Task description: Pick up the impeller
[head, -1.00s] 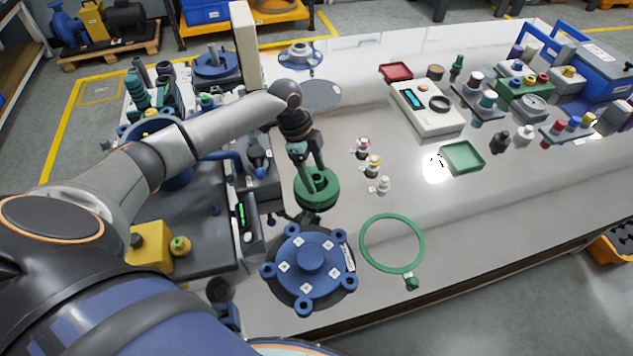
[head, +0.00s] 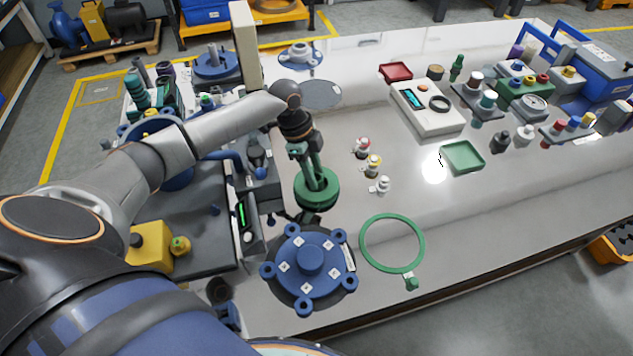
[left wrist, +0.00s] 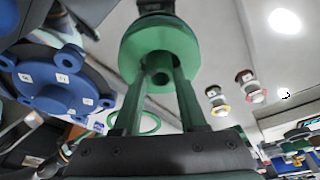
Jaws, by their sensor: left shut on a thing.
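The impeller is the green round part (head: 317,196) with a raised hub, near the middle of the bench in the head view. My left gripper (head: 317,180) points down at it with its fingers shut on its hub. In the left wrist view the impeller (left wrist: 160,48) fills the upper middle, and the two fingers of the left gripper (left wrist: 160,82) reach to either side of its hub. Whether the impeller touches the bench cannot be told. My right gripper is not in view.
A blue flanged cover (head: 311,257) lies just in front of the impeller. A green ring (head: 421,243) lies to its right. Several small fittings (head: 373,165) stand right of the impeller. A scale (head: 427,108) and a green tray (head: 462,157) are farther right. The front right bench is clear.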

